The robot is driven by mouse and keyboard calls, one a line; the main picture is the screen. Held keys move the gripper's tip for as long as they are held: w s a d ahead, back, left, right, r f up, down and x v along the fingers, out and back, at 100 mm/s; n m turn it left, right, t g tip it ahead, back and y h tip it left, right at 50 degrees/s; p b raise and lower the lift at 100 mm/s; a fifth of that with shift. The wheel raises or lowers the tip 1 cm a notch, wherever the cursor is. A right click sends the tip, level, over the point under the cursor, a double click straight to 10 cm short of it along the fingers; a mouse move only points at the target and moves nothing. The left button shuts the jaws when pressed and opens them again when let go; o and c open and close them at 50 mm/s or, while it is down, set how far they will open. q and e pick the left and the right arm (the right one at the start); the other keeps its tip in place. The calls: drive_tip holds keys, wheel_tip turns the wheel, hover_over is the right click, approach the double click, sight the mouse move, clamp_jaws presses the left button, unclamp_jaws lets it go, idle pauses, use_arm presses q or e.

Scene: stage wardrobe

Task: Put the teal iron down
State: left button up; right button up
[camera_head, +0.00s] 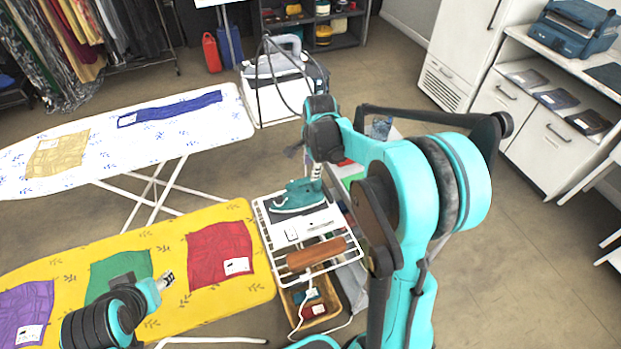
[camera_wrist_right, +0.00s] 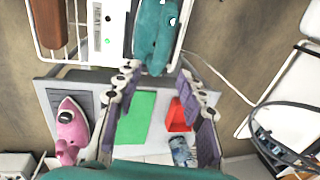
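The teal iron (camera_head: 298,197) sits on the far end of a white wire rack (camera_head: 268,236). It shows at the top of the right wrist view (camera_wrist_right: 155,30). My right gripper (camera_head: 316,172) is just behind the iron in the head view. In the right wrist view its two fingers (camera_wrist_right: 157,74) are spread apart, with the iron's near end at the gap between the tips; no grip on it shows. My left gripper (camera_head: 167,280) is over the yellow ironing board (camera_head: 180,241), away from the iron; its finger gap is too small to read.
On the rack lie a labelled white device (camera_head: 303,226) and a brown wooden block (camera_head: 317,253). A basket (camera_head: 322,318) is below. Under my right gripper are a pink iron (camera_wrist_right: 72,125), a green sheet (camera_wrist_right: 137,115) and a red item (camera_wrist_right: 181,115). Cloths lie on both ironing boards.

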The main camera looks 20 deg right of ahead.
drive_tip(key=s+a+r+n+t, duration=0.2)
drive_tip(key=s+a+n, duration=0.3)
drive_tip(key=s+n, duration=0.4)
drive_tip(key=s+a+r+n+t, duration=0.2)
drive_tip(key=s+a+r+n, duration=0.3)
drive_tip(key=s+n, duration=0.4)
drive_tip(key=s, duration=0.2)
drive_tip(key=shift+s+n+t, duration=0.35)
drive_tip(key=shift+n+t, duration=0.05)
drive_tip(key=shift+a, duration=0.1)
wheel_tip(320, 180, down, 2)
drive_tip(key=b, duration=0.2)
drive_tip(key=shift+f+b, duration=0.25)
drive_tip(key=shift+b, duration=0.05)
